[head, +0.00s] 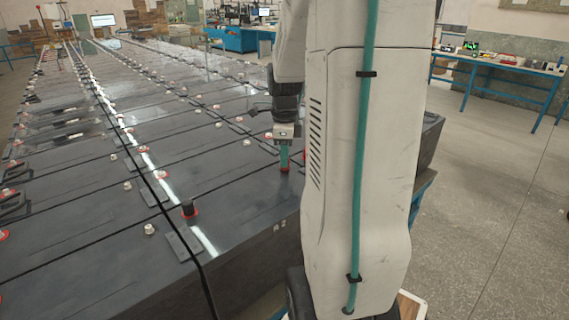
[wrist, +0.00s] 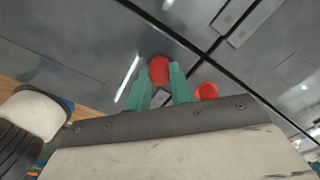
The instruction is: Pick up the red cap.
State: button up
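A red cap (head: 285,169) sits on the top of a dark battery block near its right edge in the head view. My gripper (head: 284,158) points down over it, its green fingertips right at the cap. In the wrist view the same red cap (wrist: 160,70) shows between and just beyond the tips of the two green fingers of my gripper (wrist: 161,82). The fingers stand apart with a gap between them, one on each side of the cap. I cannot tell whether either finger touches it. The cap's lower part is hidden.
A second red part (wrist: 206,92) lies close to the right finger. Rows of batteries (head: 110,180) fill the left. A blue-legged workbench (head: 500,65) stands at the back right.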

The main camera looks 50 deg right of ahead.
dwell(0.3)
jog(key=shift+r, duration=0.6)
jog(key=shift+s+r, duration=0.25)
jog(key=shift+r, duration=0.4)
jog(key=shift+s+r, duration=0.2)
jog(key=shift+r, duration=0.4)
jog(key=s+a, duration=0.1)
jog(key=s, duration=0.4)
jog(key=s+a+r, duration=0.1)
jog(key=s, duration=0.3)
jog(key=s+a, duration=0.1)
jog(key=s, duration=0.4)
jog(key=shift+s+a+r, duration=0.15)
jog(key=shift+s, duration=0.2)
jog(key=o, duration=0.4)
jog(key=c, duration=0.4)
jog(key=shift+r, duration=0.7)
